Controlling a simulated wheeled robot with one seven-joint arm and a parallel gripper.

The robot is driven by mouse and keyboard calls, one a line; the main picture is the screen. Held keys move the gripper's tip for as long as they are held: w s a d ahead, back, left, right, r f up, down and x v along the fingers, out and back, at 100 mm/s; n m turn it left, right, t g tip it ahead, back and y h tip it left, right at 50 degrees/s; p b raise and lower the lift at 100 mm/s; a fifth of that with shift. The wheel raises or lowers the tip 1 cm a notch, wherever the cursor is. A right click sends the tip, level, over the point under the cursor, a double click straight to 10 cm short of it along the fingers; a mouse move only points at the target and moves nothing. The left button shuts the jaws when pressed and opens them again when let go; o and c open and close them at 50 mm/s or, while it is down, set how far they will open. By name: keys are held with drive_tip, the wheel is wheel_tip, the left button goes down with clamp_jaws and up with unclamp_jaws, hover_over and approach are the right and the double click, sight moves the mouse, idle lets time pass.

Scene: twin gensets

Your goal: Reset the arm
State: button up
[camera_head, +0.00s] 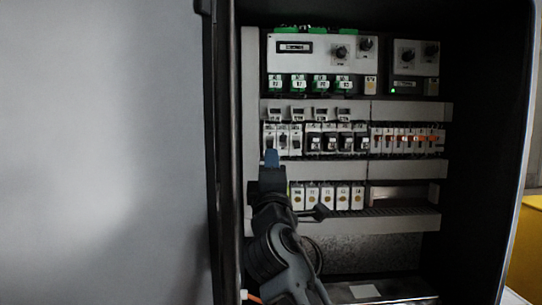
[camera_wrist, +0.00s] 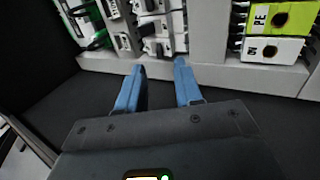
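My arm reaches into an open electrical cabinet (camera_head: 381,168). My gripper (camera_head: 271,158) is in front of the left end of the breaker row (camera_head: 282,138) in the head view. In the wrist view, the two blue fingers of my gripper (camera_wrist: 160,80) stand apart with an empty gap between them. Beyond the fingertips are white breakers (camera_wrist: 158,25) and a pale rail or duct edge. I cannot tell whether the fingertips touch anything.
The cabinet door (camera_head: 105,150) stands open on the left. A controller panel (camera_head: 322,62) with knobs is above, and terminal blocks (camera_head: 328,196) sit below the breakers. Yellow-green and white terminals (camera_wrist: 278,30) show at right in the wrist view. A yellow object (camera_head: 526,255) stands outside, right.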

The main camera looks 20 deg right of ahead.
drive_tip(key=shift+v, duration=1.05)
